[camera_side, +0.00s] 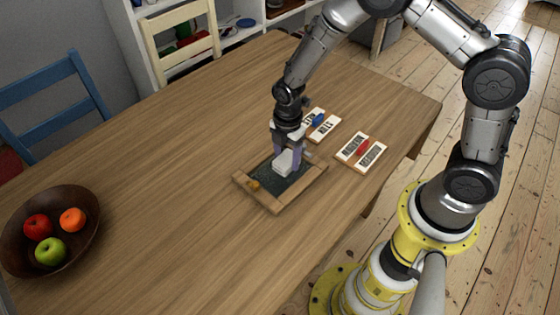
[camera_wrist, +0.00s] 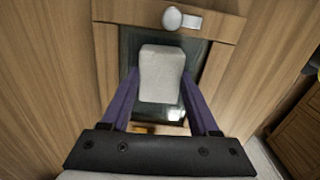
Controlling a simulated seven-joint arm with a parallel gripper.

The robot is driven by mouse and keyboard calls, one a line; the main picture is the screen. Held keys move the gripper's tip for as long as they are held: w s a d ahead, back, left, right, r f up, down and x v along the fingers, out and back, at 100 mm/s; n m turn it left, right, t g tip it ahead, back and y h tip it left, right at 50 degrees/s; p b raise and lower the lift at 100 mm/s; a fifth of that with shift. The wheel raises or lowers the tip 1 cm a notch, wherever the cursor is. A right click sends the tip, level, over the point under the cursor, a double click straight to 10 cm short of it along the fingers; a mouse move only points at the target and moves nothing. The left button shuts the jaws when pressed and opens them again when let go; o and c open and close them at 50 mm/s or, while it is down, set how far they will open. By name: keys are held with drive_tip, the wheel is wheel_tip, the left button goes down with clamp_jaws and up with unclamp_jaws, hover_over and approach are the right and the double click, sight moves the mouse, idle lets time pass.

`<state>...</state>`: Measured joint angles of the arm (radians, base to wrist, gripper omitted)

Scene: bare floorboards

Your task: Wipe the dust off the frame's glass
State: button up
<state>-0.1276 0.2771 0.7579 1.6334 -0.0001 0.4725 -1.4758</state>
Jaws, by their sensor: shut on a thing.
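A wooden picture frame (camera_side: 271,202) lies flat on the table with dark glass (camera_side: 265,172) inside it. My gripper (camera_side: 287,160) is over the glass, shut on a white block-shaped wiper (camera_side: 284,163). In the wrist view the wiper (camera_wrist: 161,73) sits between the two purple fingers, above the glass (camera_wrist: 195,55). I cannot tell whether it touches the glass. A small orange-brown patch (camera_side: 253,185) shows at the near left corner of the glass. The wiper and fingers hide part of the glass. A pale knob (camera_wrist: 172,18) shows at the frame's edge in the wrist view.
Pale cards with blue (camera_side: 318,120) and red (camera_side: 362,147) pieces lie behind and right of the frame. A dark bowl (camera_side: 88,232) of fruit stands at the left. The table (camera_side: 170,170) between bowl and frame is clear. Chairs stand along the far edge.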

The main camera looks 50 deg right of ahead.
drive_tip(key=shift+d, duration=0.5)
drive_tip(key=shift+a, duration=3.5)
wheel_tip(320, 180, up, 8)
drive_tip(key=shift+w+d, duration=0.1)
